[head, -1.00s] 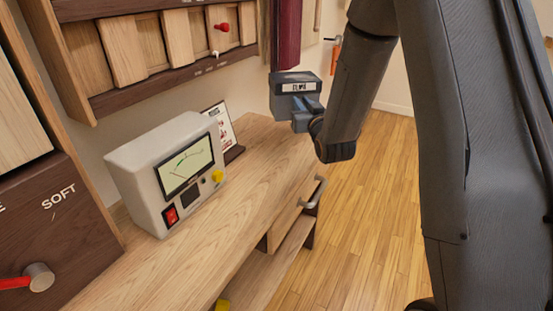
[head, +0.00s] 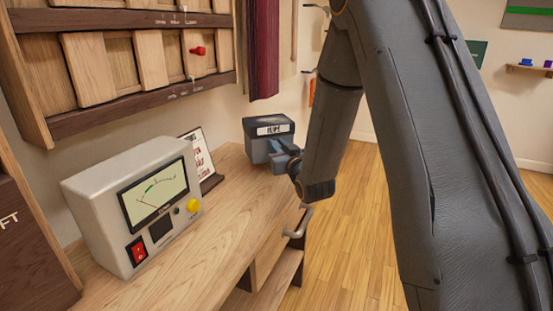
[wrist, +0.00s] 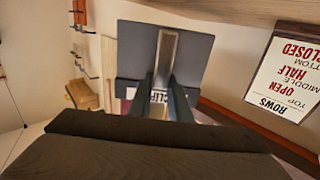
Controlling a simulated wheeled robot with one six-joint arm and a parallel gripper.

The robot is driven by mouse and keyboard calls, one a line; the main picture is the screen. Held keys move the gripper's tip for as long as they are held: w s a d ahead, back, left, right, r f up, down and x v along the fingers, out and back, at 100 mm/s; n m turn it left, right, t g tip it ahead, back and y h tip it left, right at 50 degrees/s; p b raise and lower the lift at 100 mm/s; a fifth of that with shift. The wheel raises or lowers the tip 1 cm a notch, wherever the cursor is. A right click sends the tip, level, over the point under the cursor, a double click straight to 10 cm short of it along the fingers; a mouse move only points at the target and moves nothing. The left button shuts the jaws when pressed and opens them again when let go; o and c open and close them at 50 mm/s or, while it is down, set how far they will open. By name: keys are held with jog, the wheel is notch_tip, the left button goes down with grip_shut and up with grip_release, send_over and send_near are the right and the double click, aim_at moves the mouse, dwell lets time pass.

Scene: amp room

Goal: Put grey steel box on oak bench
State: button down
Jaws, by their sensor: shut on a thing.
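The grey steel box (head: 268,139) has a white label on its front and is at the far end of the oak bench (head: 215,222) in the head view. My gripper (head: 284,160) is shut on the box from its right side. The box appears low at the bench top, but I cannot tell whether its underside touches the wood. In the wrist view the box (wrist: 165,50) lies ahead, with the two fingers on its pale handle or bar and the label partly hidden behind them.
A meter unit (head: 135,205) stands on the near bench. A sign card (head: 200,160) stands left of the box. A wooden rack (head: 120,65) hangs on the wall above. A drawer handle (head: 298,222) sticks out at the bench's front. Wood floor lies to the right.

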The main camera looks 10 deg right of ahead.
jog(key=shift+f, duration=2)
jog(key=c, duration=1.6)
grip_release()
jog(key=shift+f, duration=0.1)
jog(key=shift+c, duration=0.2)
